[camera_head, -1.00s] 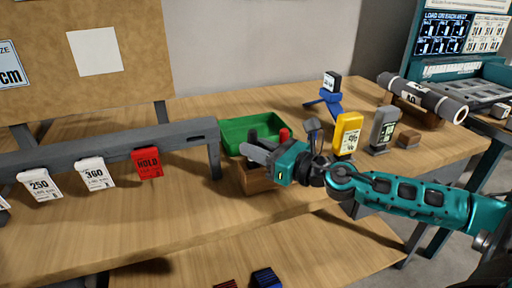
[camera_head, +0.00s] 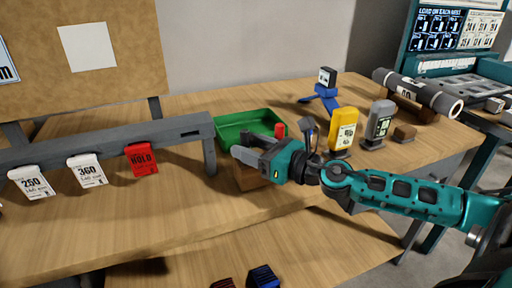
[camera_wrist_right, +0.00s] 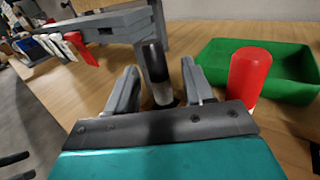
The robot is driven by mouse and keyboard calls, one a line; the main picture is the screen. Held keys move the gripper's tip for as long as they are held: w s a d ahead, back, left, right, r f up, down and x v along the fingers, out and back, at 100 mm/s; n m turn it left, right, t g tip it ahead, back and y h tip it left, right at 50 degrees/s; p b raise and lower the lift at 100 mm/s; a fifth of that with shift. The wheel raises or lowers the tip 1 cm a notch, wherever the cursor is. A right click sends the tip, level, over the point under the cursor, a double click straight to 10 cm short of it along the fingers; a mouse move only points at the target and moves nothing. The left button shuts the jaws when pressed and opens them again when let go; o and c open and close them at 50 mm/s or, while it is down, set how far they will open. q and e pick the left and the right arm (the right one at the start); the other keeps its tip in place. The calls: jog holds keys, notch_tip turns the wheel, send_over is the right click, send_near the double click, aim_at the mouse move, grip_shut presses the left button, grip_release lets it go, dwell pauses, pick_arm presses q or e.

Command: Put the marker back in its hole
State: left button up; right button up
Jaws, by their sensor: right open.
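A wooden block (camera_head: 246,178) stands on the table in front of the green tray, partly hidden by my right gripper. My right gripper (camera_head: 248,146) is open at the block, its fingers pointing left. In the right wrist view, a black-topped marker with a pale grey body (camera_wrist_right: 156,74) stands upright between the open fingers (camera_wrist_right: 160,85), with a gap visible on each side. A red-capped marker (camera_wrist_right: 251,75) stands just right of the fingers; its red top shows in the head view (camera_head: 280,130). The holes and the markers' lower ends are hidden. My left gripper is not in view.
The green tray (camera_head: 233,122) lies behind the block. A grey rack with white and red tags (camera_head: 141,159) stands at the left. A yellow device (camera_head: 343,130) and a grey device (camera_head: 379,122) stand right of the gripper. The table front is clear.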

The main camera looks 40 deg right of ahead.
jog(key=shift+f+b+v, duration=0.2)
jog(key=shift+b+v, duration=0.3)
jog(key=shift+v, duration=0.8)
jog(key=b+v, duration=0.1)
jog(key=v, duration=0.9)
jog(key=shift+r+b, duration=0.2)
jog(key=shift+b, duration=0.2)
jog(key=shift+s, duration=0.1)
jog(key=shift+s+d, duration=0.1)
